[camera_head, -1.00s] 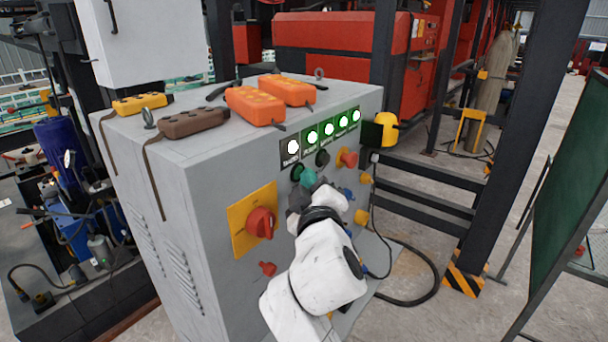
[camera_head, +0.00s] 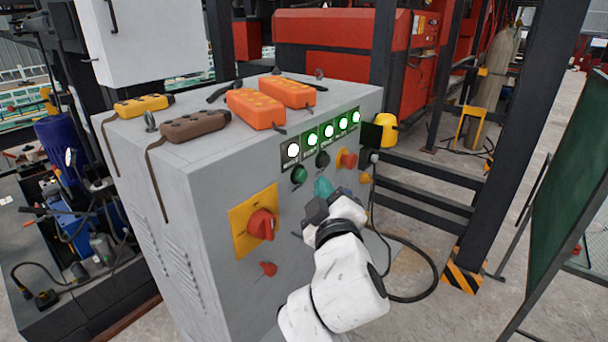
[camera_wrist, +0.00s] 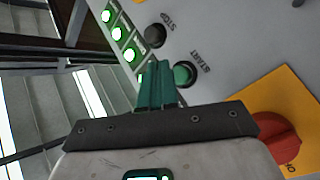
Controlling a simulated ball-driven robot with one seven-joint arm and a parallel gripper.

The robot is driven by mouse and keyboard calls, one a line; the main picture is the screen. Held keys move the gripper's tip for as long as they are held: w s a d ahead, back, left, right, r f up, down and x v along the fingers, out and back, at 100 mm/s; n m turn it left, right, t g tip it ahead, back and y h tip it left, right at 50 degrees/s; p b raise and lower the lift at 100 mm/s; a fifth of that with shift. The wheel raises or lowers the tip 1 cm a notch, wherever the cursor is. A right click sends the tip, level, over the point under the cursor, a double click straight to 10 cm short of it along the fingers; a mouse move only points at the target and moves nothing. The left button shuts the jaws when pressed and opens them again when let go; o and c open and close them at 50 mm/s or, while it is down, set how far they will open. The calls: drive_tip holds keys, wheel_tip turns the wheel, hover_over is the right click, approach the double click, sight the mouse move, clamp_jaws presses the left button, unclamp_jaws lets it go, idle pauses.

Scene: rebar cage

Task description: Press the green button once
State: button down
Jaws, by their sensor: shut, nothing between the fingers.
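The green button (camera_head: 299,175) is on the front panel of the grey control cabinet (camera_head: 215,215), below the row of lit indicators. In the wrist view the green button (camera_wrist: 184,74) is round, in a dark ring, with the word START beside it. My gripper (camera_head: 323,187) is shut and empty, its teal fingers to the right of and a little below the button in the head view. The distance to the panel is unclear.
A black STOP button (camera_wrist: 155,36) is beside the green one. A red emergency button (camera_head: 347,159) is further right, and a red rotary switch (camera_head: 261,224) on a yellow plate is to the left. Orange pendant controllers (camera_head: 255,107) lie on the cabinet top.

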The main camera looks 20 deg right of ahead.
drive_tip(key=s+d, duration=0.1)
drive_tip(key=s+d+p, duration=0.1)
drive_tip(key=s, duration=0.1)
drive_tip(key=shift+s+d, duration=0.1)
drive_tip(key=shift+d, duration=0.05)
idle(0.6)
drive_tip(key=s+d+f+m+g, duration=0.4)
drive_tip(key=s+f, duration=0.3)
drive_tip(key=f, duration=0.5)
drive_tip(key=s+d+f+m+g, duration=0.2)
drive_tip(key=s+d+f+g, duration=0.2)
drive_tip(key=s+f+g, duration=0.5)
drive_tip(key=s+f+m+g+y, duration=0.1)
drive_tip(key=s+f+g, duration=0.1)
drive_tip(key=s+f, duration=0.4)
drive_tip(key=s+f+m+g+y, duration=0.1)
drive_tip(key=s+f, duration=0.5)
drive_tip(key=s, duration=0.8)
drive_tip(key=shift+a+f+g+y, duration=0.3)
drive_tip(key=shift+g+y, duration=0.2)
drive_tip(key=shift+g, duration=0.3)
drive_tip(key=c, duration=1.9)
unclamp_jaws()
